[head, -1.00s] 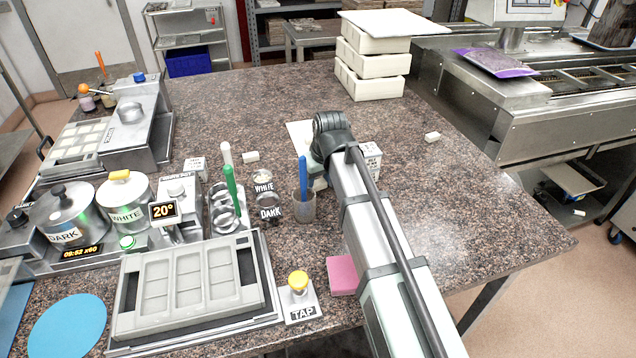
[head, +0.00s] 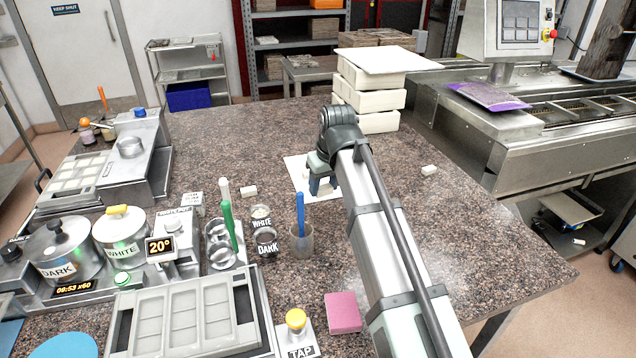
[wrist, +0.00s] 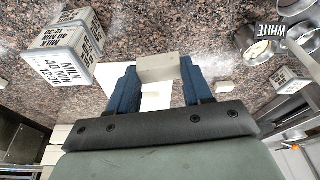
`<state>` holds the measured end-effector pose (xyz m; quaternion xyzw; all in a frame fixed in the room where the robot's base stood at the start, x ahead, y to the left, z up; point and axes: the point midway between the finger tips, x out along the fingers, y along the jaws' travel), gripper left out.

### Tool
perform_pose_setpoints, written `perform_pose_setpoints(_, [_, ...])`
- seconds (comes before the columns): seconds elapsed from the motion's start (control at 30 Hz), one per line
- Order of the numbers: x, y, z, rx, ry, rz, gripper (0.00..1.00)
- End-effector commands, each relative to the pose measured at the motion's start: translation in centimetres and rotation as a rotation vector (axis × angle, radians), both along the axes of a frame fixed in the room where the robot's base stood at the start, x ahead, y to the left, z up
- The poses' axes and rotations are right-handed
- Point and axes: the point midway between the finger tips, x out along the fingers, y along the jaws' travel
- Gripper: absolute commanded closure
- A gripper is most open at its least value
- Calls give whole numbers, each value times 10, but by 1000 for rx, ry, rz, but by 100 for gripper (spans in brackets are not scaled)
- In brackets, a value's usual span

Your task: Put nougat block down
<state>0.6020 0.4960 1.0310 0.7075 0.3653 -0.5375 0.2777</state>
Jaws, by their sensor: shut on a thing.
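The nougat block (wrist: 158,68), a cream oblong, is between the two blue fingers of my gripper (wrist: 158,80) in the wrist view. The gripper is shut on it. A white sheet (wrist: 154,98) shows behind the fingers. In the head view my gripper (head: 320,185) is low over the right part of the white sheet (head: 297,172). The block is hard to make out there, and I cannot tell whether it touches the sheet.
Small pale blocks lie left (head: 249,190) and right (head: 429,170) of the sheet. A cup with a blue-handled tool (head: 301,240) stands in front. White stacked boxes (head: 370,100) stand behind. Boxes labelled MILK (wrist: 66,62) show in the wrist view.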

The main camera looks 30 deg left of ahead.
Motion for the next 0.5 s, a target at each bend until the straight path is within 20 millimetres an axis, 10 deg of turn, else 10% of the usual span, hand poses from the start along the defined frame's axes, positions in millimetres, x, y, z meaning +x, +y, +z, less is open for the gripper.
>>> perform_pose_setpoints(0.5, [163, 45, 0, 0, 1, -29, 79])
